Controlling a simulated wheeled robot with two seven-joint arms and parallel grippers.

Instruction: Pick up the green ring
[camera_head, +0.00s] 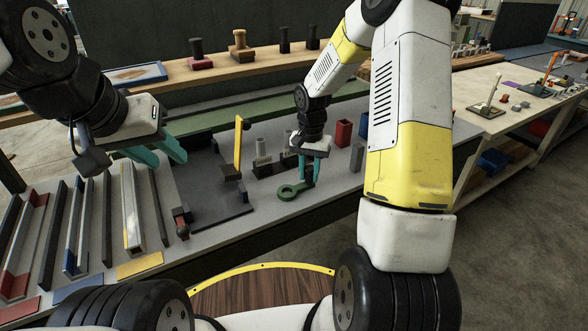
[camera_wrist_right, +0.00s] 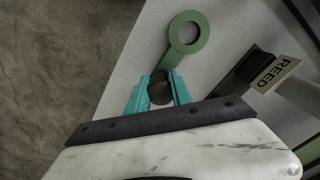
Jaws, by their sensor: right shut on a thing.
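The green ring (camera_head: 298,188) lies flat on the grey bench top, with a tapered green arm running to my right gripper (camera_head: 310,180). In the right wrist view the green ring (camera_wrist_right: 174,56) points away from the gripper, its round hole clear. My right gripper (camera_wrist_right: 160,82) is shut on a dark round knob at the near end of the ring's arm. Whether the ring is lifted off the bench cannot be told. My left gripper (camera_head: 171,161) is open and empty, above the bench at the left.
A dark tray with a yellow upright (camera_head: 239,145) is left of the ring. A red box (camera_head: 343,133) stands behind at the right. Coloured rails (camera_head: 130,205) fill the bench's left end.

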